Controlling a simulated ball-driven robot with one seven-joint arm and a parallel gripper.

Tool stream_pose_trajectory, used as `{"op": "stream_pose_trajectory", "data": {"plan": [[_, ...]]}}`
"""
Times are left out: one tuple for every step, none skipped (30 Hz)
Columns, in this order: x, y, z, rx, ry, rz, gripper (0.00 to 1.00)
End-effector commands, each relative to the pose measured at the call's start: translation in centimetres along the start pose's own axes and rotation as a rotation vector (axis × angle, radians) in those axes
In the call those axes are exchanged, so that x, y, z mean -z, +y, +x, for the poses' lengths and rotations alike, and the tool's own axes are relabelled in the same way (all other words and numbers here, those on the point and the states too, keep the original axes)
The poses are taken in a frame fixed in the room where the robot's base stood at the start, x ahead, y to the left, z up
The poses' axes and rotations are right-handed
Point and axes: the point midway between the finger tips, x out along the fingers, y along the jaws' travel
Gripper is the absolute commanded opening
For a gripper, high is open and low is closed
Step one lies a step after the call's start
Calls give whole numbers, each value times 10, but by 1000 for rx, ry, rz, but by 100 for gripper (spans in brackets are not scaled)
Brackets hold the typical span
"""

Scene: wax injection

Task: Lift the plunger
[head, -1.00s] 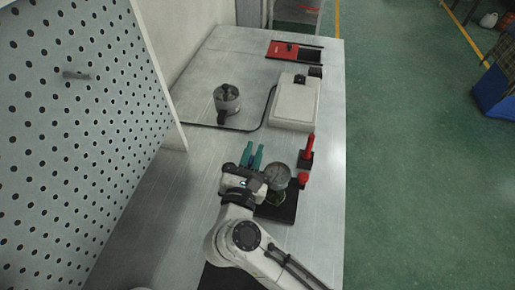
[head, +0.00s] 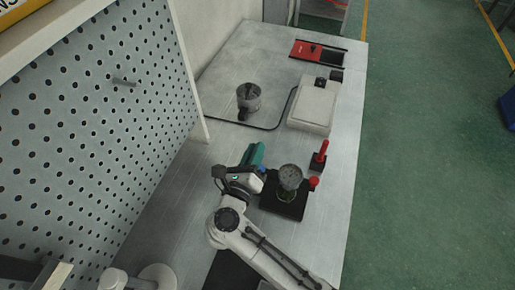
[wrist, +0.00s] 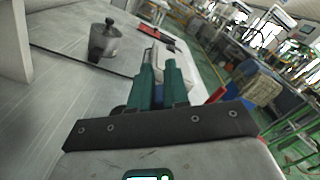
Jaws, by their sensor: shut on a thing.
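My gripper (head: 254,157) has teal fingers and points away from me, left of the machine with the round gauge (head: 290,177). In the wrist view, my gripper (wrist: 164,78) is shut on a small blue part (wrist: 159,92), mostly hidden between the fingers. Blue also shows beside the fingers in the head view (head: 262,168). I cannot tell for sure whether this blue part is the plunger. The gauge machine stands on a black base (head: 279,206) with a red knob (head: 313,183) at its right.
A red upright handle (head: 321,153) stands on a small black block behind the machine. A metal pot (head: 248,98) sits on a dark-edged mat. A pale box (head: 313,106) and a red and black tool (head: 318,52) are farther back. A perforated panel (head: 100,130) rises at left.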

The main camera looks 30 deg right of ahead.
Motion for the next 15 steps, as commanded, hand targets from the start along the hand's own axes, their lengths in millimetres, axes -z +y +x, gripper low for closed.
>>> {"op": "stream_pose_trajectory", "data": {"plan": [[-1,1,-1,-2,-1,-17,0],[-1,2,-1,-2,-1,-27,0],[-1,2,-1,-2,-1,-39,0],[-1,3,-1,-2,-1,-46,0],[0,3,-1,-2,-1,-52,0],[0,3,-1,-2,-1,-59,0],[0,4,-1,-2,-1,-63,0],[0,4,-1,-2,-1,-66,0],[0,4,-1,-2,-1,-70,0],[0,4,-1,-2,-1,-72,0],[0,4,-1,-2,-1,-74,0],[0,4,-1,-2,-1,-75,0],[0,5,-1,-2,-1,-75,0],[0,5,-1,-2,-1,-76,0],[0,5,-1,-3,-1,-76,0]]}}
